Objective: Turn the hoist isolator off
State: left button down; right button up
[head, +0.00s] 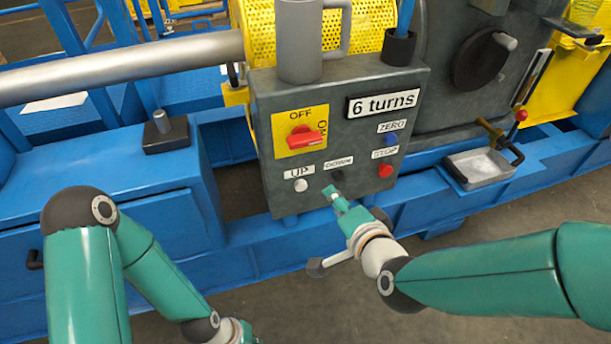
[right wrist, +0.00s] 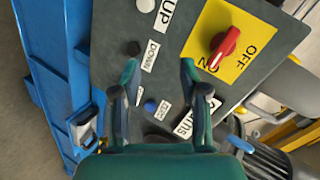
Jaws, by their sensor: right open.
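The hoist isolator is a red rotary handle (head: 306,138) on a yellow plate (head: 283,147) on the grey control box. OFF is printed at the plate's top and ON at its right side. The handle lies about level, across the plate. It also shows in the right wrist view (right wrist: 224,47), at the upper right. My right gripper (head: 333,195) is below the isolator, near the black DOWN button. In the right wrist view its two fingers (right wrist: 159,72) are apart with nothing between them, and the handle is outside them to the right.
The control box (head: 346,158) carries a white UP button (head: 301,185), red STOP button (head: 385,170), blue ZERO button (head: 391,139) and "6 turns" sign (head: 383,103). A grey mug (head: 299,45) stands on top. A metal tray (head: 480,168) is at right on the blue frame.

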aim_at(307, 145)
jog(key=s+a+r+m+t+y+b, duration=0.1)
jog(key=s+r+m+t+b, duration=0.2)
jog(key=r+m+t+b, duration=0.35)
jog(key=shift+n+g, duration=0.85)
jog(key=shift+n, duration=0.1)
jog(key=x, duration=0.5)
jog(key=f+x, duration=0.1)
jog(key=x, duration=0.5)
jog(key=b+x, duration=0.1)
jog(key=x, duration=0.4)
jog(key=shift+w+a+f, duration=0.15)
jog(key=shift+a+f, duration=0.2)
jog(key=shift+a, duration=0.05)
pick_arm(q)
notch_tip(307, 145, down, 10)
jog(key=shift+f, duration=0.2)
pick_arm(e)
grip_shut()
